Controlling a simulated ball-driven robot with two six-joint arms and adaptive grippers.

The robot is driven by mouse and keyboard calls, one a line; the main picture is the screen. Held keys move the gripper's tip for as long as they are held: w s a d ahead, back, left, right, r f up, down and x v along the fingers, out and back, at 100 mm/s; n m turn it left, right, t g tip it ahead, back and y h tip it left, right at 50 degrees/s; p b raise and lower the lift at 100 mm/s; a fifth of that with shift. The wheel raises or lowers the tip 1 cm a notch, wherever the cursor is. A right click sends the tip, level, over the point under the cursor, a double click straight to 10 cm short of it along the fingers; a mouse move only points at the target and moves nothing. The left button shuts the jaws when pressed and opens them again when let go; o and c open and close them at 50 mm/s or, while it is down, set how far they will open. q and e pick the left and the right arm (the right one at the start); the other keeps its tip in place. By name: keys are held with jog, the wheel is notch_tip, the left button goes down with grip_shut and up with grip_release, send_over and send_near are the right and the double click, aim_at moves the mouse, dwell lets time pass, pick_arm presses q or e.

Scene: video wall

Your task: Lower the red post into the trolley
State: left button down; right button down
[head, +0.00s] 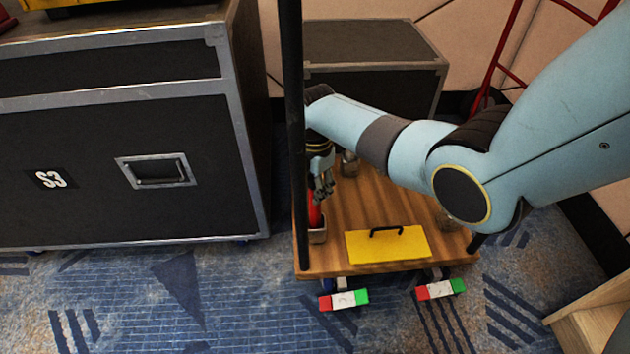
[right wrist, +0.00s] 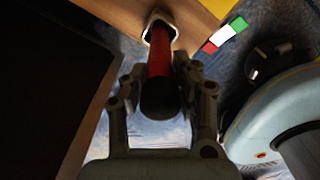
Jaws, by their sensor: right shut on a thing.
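The trolley (head: 390,212) has a wooden deck with metal corner sockets. The red post (head: 315,213) is at its front left corner, nearly upright. My right gripper (head: 323,188) is shut on the post near its upper part, above the deck. The post's lower end meets the front left socket (head: 317,236); how deep it sits cannot be told. In the right wrist view the red post (right wrist: 160,60) runs from between the fingers of the gripper (right wrist: 160,88) to the pale-rimmed socket (right wrist: 151,32). My left gripper is not in view.
A yellow plate (head: 390,245) with a black handle lies on the deck. A black upright pole (head: 293,120) stands at the deck's left edge, close to the gripper. A large black flight case (head: 90,210) is at left, another (head: 375,85) behind.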

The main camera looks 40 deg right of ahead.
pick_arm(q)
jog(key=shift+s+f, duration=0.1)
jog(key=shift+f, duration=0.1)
pick_arm(e)
jog(key=shift+f, duration=0.3)
jog(key=shift+c, duration=2.3)
grip_release()
notch_tip(320, 180, up, 2)
jog(key=shift+w+p, duration=0.1)
jog(key=shift+p, duration=0.6)
notch_tip(320, 180, up, 6)
jog(key=p, duration=0.5)
jog(key=shift+p, duration=0.3)
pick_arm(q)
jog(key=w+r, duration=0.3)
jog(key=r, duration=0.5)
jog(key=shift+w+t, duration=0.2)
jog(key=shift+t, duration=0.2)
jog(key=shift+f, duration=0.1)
